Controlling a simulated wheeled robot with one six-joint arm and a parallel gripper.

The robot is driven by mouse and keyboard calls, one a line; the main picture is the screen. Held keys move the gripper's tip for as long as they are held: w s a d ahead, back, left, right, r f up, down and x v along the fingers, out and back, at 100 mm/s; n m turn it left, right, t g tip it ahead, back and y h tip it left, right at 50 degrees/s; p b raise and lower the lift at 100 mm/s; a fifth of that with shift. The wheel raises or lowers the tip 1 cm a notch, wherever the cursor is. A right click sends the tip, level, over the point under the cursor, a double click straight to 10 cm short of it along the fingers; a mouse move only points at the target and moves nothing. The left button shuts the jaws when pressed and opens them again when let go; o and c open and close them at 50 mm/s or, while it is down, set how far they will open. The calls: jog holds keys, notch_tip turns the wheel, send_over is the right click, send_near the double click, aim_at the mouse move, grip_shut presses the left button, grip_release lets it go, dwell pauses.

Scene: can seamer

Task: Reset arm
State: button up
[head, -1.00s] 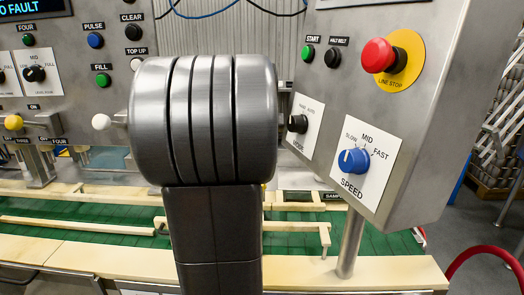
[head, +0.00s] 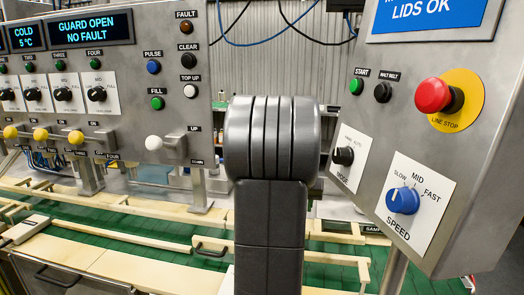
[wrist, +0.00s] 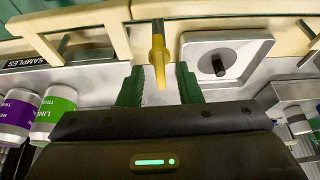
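My gripper (wrist: 159,78) shows in the wrist view, its two green fingers apart with no object clearly held between them. A yellow peg-like part (wrist: 158,52) stands just past the fingertips, in line with the gap; I cannot tell whether it touches them. In the head view my dark grey arm stands upright in the middle and its gripper is out of sight.
A control panel (head: 120,80) reads "GUARD OPEN NO FAULT". A second panel (head: 400,130) carries a red stop button (head: 434,96) and blue speed knob (head: 403,201). The wrist view shows a grey square plate (wrist: 222,62) and cans (wrist: 52,112) beside a "SAMPLES" label.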

jog(key=shift+w+f, duration=0.15)
jog(key=shift+f, duration=0.2)
